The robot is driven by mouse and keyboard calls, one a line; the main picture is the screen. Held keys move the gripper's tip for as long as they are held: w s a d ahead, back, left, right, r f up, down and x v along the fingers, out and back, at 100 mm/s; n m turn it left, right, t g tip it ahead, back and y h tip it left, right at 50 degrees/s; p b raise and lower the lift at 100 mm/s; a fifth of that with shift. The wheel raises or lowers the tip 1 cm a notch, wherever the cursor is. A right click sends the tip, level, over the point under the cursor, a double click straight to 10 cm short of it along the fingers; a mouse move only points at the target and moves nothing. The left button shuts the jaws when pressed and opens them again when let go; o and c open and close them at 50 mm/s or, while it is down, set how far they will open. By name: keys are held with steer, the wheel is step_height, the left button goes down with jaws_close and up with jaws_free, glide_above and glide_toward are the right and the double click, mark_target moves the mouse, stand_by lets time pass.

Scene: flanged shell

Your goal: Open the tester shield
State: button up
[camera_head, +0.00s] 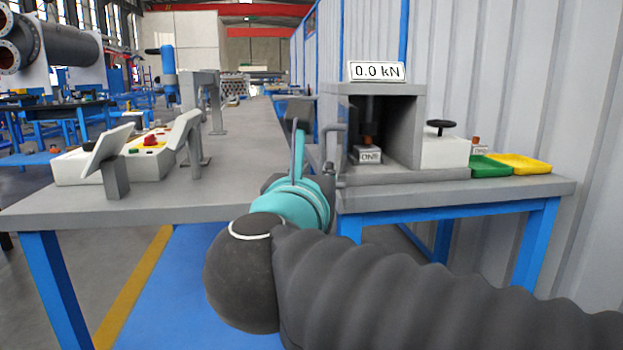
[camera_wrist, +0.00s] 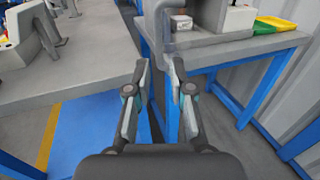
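The tester (camera_head: 404,130) is a grey box on the right bench, with a sign reading 0.0 kN on top. Its dark chamber shows a small labelled block with a brown top (camera_head: 368,155). A grey bar-like handle (camera_head: 334,150) stands at its left front edge; whether a clear shield covers the chamber front, I cannot tell. In the wrist view a grey upright bar (camera_wrist: 170,25) shows ahead, above my fingertips. My gripper (camera_wrist: 159,68) is open and empty, its fingers apart, short of the bar. In the head view it shows left of the handle (camera_head: 298,155), partly hidden by my wrist.
A white unit with a black handwheel (camera_head: 440,128), a green tray (camera_head: 491,167) and a yellow tray (camera_head: 520,163) stand right of the tester. A long grey bench (camera_head: 150,195) with control panels lies left. A corrugated wall closes the right side.

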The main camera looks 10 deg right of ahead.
steer(key=shift+v, duration=1.1)
